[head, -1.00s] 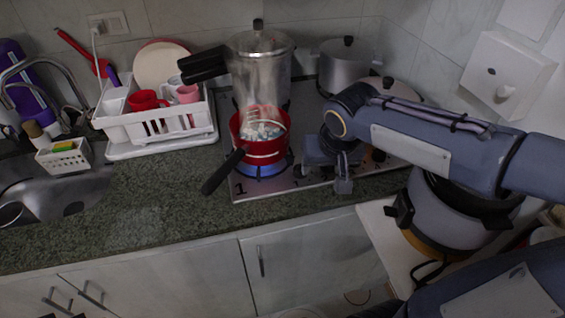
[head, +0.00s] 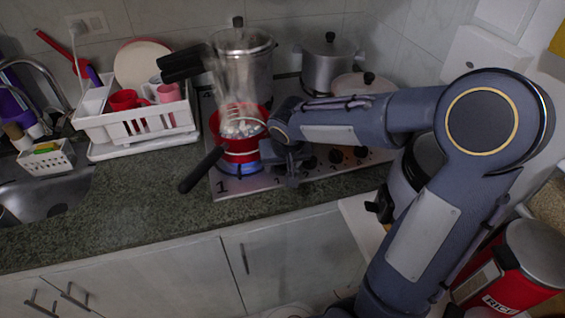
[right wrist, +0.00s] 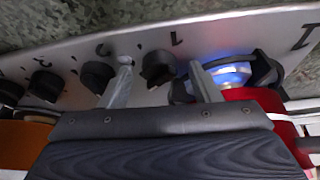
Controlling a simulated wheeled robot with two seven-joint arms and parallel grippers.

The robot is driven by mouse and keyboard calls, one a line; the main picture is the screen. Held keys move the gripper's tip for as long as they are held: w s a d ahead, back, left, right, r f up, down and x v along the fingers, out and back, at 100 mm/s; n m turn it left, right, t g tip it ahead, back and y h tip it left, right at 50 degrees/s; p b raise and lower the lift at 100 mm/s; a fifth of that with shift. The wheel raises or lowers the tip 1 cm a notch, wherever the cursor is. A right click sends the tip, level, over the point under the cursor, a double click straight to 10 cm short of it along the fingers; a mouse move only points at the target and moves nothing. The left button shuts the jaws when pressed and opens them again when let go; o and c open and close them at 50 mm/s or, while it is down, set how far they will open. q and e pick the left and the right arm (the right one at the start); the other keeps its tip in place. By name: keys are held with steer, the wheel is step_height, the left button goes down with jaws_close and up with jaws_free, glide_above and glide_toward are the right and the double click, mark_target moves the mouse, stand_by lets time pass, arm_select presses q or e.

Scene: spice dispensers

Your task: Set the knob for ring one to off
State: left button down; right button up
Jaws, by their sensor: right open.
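The black knob for ring one (right wrist: 158,67) is on the steel stove front in the right wrist view, beside a printed mark. It stands between the two fingertips of my right gripper (right wrist: 160,65), which is open around it; I cannot tell whether either finger touches it. In the head view my right gripper (head: 284,170) is at the stove's front edge and hides this knob. Ring one has a lit blue flame (right wrist: 228,72), also visible in the head view (head: 240,168). My left gripper is not in view.
A red pan (head: 240,145) stands on ring one, its black handle (head: 203,168) over the counter. More knobs (right wrist: 46,84) line the stove front, one (right wrist: 97,76) close beside a finger. Pots (head: 331,65) stand behind; a white dish rack (head: 140,120) is left.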

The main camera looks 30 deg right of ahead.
steer(key=c, duration=1)
steer(key=shift+n, duration=0.3)
steer(key=shift+d+r+n+y+p, duration=0.15)
steer(key=shift+n+y+p, duration=0.35)
steer(key=shift+n+p, duration=0.35)
steer(key=n+y+p, duration=0.1)
steer(key=n+p, duration=0.1)
steer(key=n, duration=0.1)
steer(key=shift+d, duration=0.15)
steer(key=shift+d+n+y+p, duration=0.1)
steer(key=shift+n+y+p, duration=0.6)
steer(key=shift+n, duration=0.55)
steer(key=shift+w+n+p, duration=0.1)
steer(key=shift+n+p, duration=0.2)
steer(key=shift+n, duration=0.6)
